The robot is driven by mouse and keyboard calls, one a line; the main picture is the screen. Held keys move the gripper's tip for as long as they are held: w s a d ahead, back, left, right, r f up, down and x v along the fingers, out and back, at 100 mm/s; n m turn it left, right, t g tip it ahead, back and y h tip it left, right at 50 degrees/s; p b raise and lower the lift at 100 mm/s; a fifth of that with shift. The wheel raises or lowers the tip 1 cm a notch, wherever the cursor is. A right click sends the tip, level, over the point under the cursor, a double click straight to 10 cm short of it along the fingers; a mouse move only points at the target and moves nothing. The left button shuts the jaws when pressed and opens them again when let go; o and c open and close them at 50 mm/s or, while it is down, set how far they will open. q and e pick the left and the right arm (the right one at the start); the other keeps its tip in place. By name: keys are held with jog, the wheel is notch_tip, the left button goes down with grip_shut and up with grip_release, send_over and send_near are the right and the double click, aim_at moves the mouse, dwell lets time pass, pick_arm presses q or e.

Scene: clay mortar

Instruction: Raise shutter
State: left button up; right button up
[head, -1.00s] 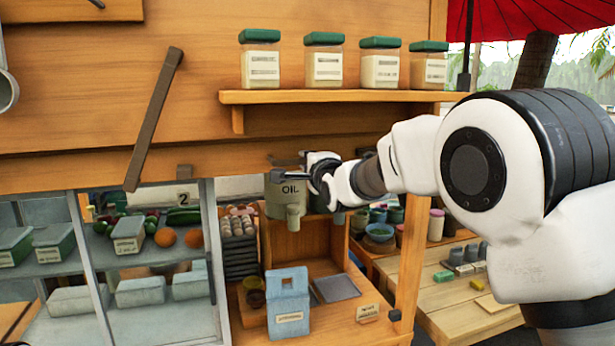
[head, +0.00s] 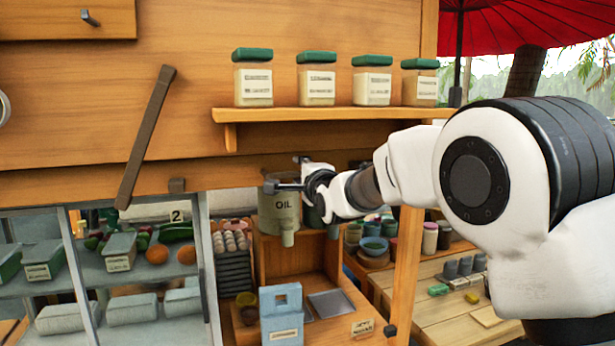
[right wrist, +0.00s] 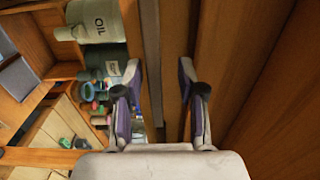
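The wooden shutter panel (head: 90,125) fills the upper left and middle of the head view, hanging over the stall opening. Its lower edge lies just above the oil can (head: 280,205). My right gripper (head: 288,186) is at that lower edge, in front of the can, reaching in from the right. In the right wrist view its two fingers (right wrist: 160,78) are apart, with a narrow wooden strip visible between them. I cannot tell whether they touch the wood. My left gripper is not in view.
A shelf (head: 330,114) with several green-lidded jars stands out from the panel. A dark bar (head: 146,136) slants across its left part. Below are a glass case (head: 70,270), a blue box (head: 281,315) and a wooden post (head: 407,265). A red umbrella (head: 530,25) is behind.

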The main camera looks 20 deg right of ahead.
jog(key=s, duration=1.1)
jog(key=shift+d, duration=0.2)
jog(key=shift+s, duration=0.1)
jog(key=shift+r, duration=0.1)
